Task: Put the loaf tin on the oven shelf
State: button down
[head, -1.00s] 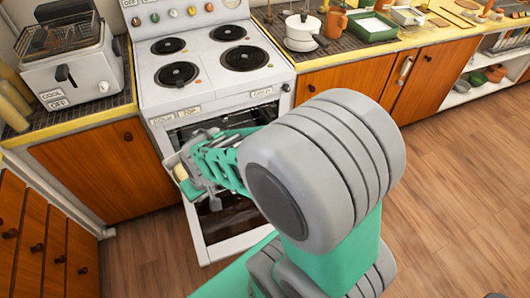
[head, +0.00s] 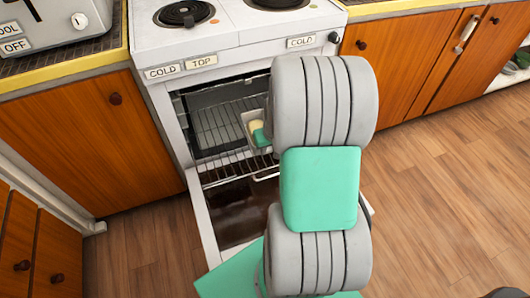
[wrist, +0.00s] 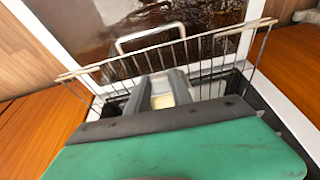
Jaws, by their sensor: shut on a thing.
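The loaf tin (head: 246,121), pale grey with cream-yellow contents, is inside the open oven at the right part of the wire oven shelf (head: 213,128). A small part of it shows between my fingers in the wrist view (wrist: 162,101). My gripper (wrist: 163,90) is shut on the tin. In the head view my arm hides most of the gripper and the tin's right side. The wrist view shows the shelf's wire rail (wrist: 215,36) around the fingers. I cannot tell whether the tin's base touches the shelf.
The oven door (head: 228,222) hangs open below my arm. A lower wire rack (head: 222,172) is under the shelf. The shelf's left part is bare. Orange cupboards (head: 95,145) flank the stove.

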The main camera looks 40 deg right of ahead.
jog(key=shift+d+r, duration=0.1)
jog(key=shift+s+d, duration=0.1)
jog(key=shift+s+r, duration=0.1)
jog(key=shift+f+b, duration=1.4)
jog(key=shift+f, duration=1.05)
jog(key=shift+f+b, duration=0.3)
jog(key=shift+f, duration=0.35)
jog(key=c, duration=1.8)
grip_release()
jog(key=o, duration=0.3)
jog(key=shift+s, duration=0.1)
